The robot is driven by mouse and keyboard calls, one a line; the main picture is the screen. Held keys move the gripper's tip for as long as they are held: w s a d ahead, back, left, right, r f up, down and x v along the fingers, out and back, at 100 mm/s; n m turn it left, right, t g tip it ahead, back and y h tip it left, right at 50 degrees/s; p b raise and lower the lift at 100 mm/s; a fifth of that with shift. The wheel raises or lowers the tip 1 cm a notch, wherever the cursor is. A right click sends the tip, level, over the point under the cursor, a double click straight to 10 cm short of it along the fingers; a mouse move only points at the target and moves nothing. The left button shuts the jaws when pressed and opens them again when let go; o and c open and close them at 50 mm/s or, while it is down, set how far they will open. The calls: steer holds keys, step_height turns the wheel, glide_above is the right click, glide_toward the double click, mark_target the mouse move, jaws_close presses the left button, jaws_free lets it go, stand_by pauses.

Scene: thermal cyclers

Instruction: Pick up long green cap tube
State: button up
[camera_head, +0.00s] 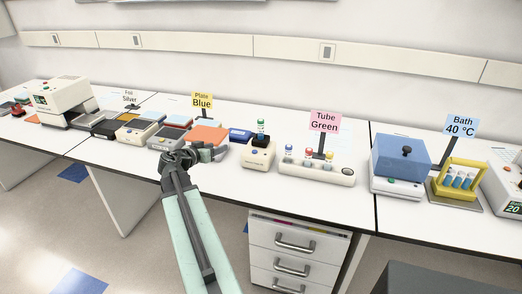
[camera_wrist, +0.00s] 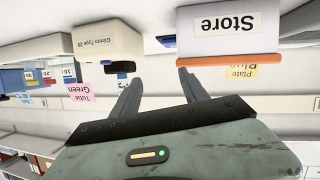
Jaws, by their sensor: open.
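A tall tube (camera_head: 261,127) with a greenish cap stands upright in the small cream device at mid-bench in the head view; its details are too small to be sure. To its right, a white rack (camera_head: 317,170) under the pink "Tube Green" sign (camera_head: 324,122) holds several tubes with blue, red and yellow caps. My gripper (camera_head: 207,154) is left of these, in front of the coloured plates. In the wrist view my gripper (camera_wrist: 157,84) is open with nothing between its fingers. The upside-down "Tube Green" sign (camera_wrist: 78,91) shows there at left; I cannot make out the tube.
Coloured plates stand behind my gripper, including an orange one (camera_head: 207,134). A blue-topped bath (camera_head: 401,155) and a yellow rack (camera_head: 461,178) stand at right. A box labelled "Store" (camera_wrist: 228,24) shows in the wrist view. White bench lies bare along the front edge.

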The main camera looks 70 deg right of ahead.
mark_target(259, 129)
steer(key=s+d+r+m+h+b, duration=0.1)
steer(key=s+d, duration=0.2)
steer(key=s, duration=0.1)
steer(key=s+d+r+m+g+h+b, duration=0.1)
steer(key=s+d, duration=0.3)
steer(key=s+d+g+h, duration=0.1)
steer(key=s+d, duration=0.2)
steer(key=d, duration=0.1)
steer(key=shift+s+r+m+b, duration=0.4)
steer(key=shift+r, duration=0.1)
steer(key=x, duration=0.7)
steer(key=shift+s+d+r, duration=0.2)
steer(key=shift+d, duration=0.2)
steer(key=shift+a, duration=0.1)
jaws_close()
